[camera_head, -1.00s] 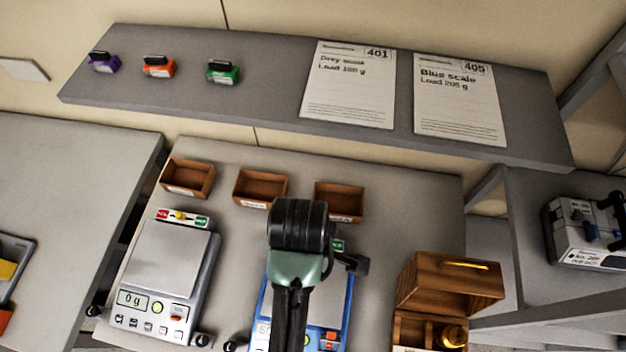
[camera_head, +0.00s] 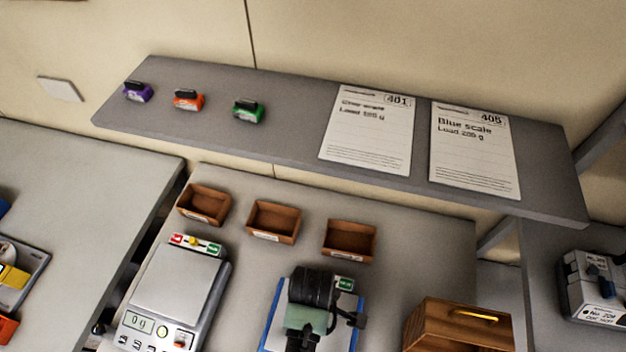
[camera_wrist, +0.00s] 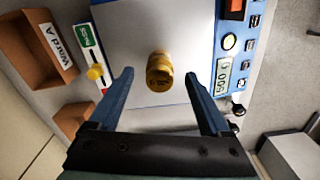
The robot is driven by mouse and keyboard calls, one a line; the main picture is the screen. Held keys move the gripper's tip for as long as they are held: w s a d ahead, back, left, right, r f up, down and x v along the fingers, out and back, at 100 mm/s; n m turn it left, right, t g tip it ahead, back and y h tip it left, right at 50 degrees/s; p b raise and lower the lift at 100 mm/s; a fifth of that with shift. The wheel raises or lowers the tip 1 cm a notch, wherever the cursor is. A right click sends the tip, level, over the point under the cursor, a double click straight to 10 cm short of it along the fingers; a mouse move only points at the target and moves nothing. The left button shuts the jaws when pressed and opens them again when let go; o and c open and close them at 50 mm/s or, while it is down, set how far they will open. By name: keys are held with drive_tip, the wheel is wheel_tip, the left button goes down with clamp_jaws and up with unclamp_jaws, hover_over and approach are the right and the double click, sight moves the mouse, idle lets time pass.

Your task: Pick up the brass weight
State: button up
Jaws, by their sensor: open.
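The brass weight (camera_wrist: 159,70) stands on the pale pan (camera_wrist: 140,30) of the blue scale (camera_wrist: 232,60) in the wrist view. My gripper (camera_wrist: 158,76) is open, with one blue finger on each side of the weight and visible gaps between. The fingers do not touch it. In the head view my arm covers most of the blue scale (camera_head: 270,328) and hides the weight. The scale's display (camera_wrist: 222,77) shows digits, turned in the wrist view.
A grey scale (camera_head: 175,280) reading 0 g stands left. Three small wooden trays (camera_head: 350,241) line the back. A wooden box with a brass handle (camera_head: 458,325) stands right. A shelf (camera_head: 290,135) above holds two sheets and three small coloured items.

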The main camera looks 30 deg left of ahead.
drive_tip(key=shift+f, duration=0.95)
clamp_jaws()
